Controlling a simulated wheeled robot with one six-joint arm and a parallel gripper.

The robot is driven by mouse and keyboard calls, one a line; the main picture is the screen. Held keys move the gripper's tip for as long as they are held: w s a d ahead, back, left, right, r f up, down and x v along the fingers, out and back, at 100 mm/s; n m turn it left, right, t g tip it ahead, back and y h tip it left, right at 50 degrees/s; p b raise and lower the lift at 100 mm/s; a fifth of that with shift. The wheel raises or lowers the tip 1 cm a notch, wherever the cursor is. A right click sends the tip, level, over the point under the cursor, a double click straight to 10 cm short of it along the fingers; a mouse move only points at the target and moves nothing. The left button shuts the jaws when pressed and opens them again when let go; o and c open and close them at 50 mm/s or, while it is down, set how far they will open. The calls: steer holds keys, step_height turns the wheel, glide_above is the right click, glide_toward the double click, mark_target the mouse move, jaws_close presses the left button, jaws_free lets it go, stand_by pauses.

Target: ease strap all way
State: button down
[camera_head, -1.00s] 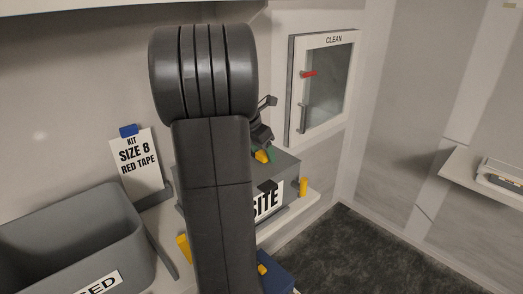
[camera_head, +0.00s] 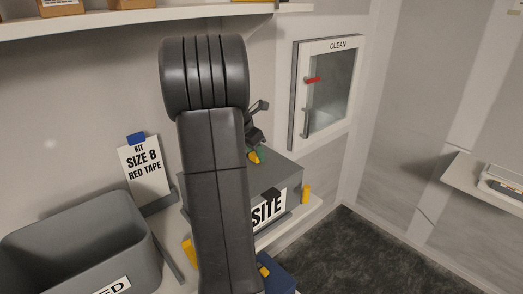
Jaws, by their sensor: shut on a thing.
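A grey box (camera_head: 282,178) with a white "SITE" label (camera_head: 268,208) stands on the bench, partly behind my arm. My gripper (camera_head: 255,148) is over the box's top, just right of my arm, which hides part of it. At its tips is a small yellow tab (camera_head: 253,157) with green beside it; the jaws appear closed on this tab. A dark flap (camera_head: 272,196) lies over the label's upper edge. I cannot tell which piece is the strap, or how far it runs; my arm covers the box's left part.
A grey open bin (camera_head: 80,235) is at left, beside a "KIT SIZE 8 RED TAPE" sign (camera_head: 145,168). A "CLEAN" wall hatch (camera_head: 327,90) is behind. A shelf (camera_head: 130,18) overhangs. A blue object (camera_head: 277,277) is low in front.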

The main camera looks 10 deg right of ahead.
steer(key=shift+w+a, duration=0.15)
steer(key=shift+w, duration=0.1)
steer(key=c, duration=0.8)
jaws_free()
steer(key=shift+s, duration=0.1)
steer(key=shift+c, duration=0.2)
